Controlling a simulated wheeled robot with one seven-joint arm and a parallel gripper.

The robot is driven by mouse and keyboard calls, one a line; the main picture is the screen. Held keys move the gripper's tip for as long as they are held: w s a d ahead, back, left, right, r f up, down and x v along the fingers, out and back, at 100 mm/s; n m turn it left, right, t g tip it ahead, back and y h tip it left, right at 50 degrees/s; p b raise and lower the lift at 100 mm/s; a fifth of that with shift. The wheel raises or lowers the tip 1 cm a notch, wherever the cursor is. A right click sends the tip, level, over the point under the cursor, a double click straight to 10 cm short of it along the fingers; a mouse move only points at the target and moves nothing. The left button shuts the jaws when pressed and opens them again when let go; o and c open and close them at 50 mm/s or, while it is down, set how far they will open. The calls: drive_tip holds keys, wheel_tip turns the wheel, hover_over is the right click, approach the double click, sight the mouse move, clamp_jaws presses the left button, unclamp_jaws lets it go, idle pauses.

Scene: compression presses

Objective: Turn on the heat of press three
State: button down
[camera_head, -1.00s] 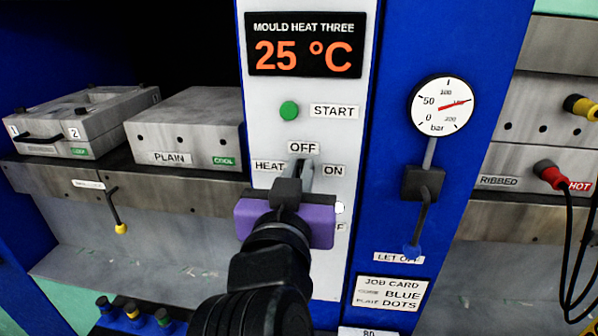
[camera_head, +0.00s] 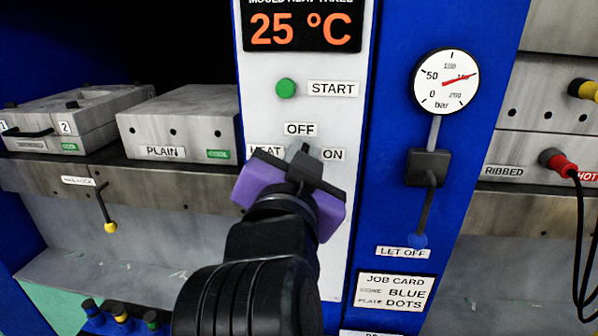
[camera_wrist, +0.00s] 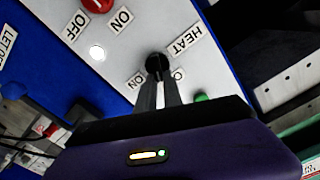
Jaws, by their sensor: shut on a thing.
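The panel of press three (camera_head: 265,120) carries a display (camera_head: 302,27) reading 25 °C in orange. Below it are a green START button (camera_head: 286,88) and the heat switch (camera_head: 304,149), with OFF above, HEAT at left and ON at right. My gripper (camera_head: 306,165), with its purple body tilted clockwise, is at the switch and hides most of it. In the wrist view my fingers (camera_wrist: 158,94) are closed on the black switch knob (camera_wrist: 156,63), beside the HEAT and ON labels. The knob's exact setting is hard to tell.
Right of the panel are a pressure gauge (camera_head: 445,82) and a LET OFF lever (camera_head: 425,210). A PLAIN mould block (camera_head: 180,125) is at left; a red plug (camera_head: 558,162) with cables is at right.

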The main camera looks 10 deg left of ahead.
drive_tip(key=shift+d+f+m+b, duration=0.15)
drive_tip(key=shift+f+m+b, duration=0.15)
drive_tip(key=shift+m+b, duration=1.8)
drive_tip(key=shift+d+f+m+b, duration=0.2)
drive_tip(key=shift+f+m+b, duration=0.1)
drive_tip(key=shift+m+b, duration=1.75)
drive_tip(key=shift+d+f+m+b, duration=0.15)
drive_tip(key=shift+f+m+b, duration=0.15)
drive_tip(key=shift+m+b, duration=1.75)
drive_tip(key=shift+m, duration=0.3)
drive_tip(key=c, duration=1.5)
unclamp_jaws()
drive_tip(key=shift+s, duration=0.1)
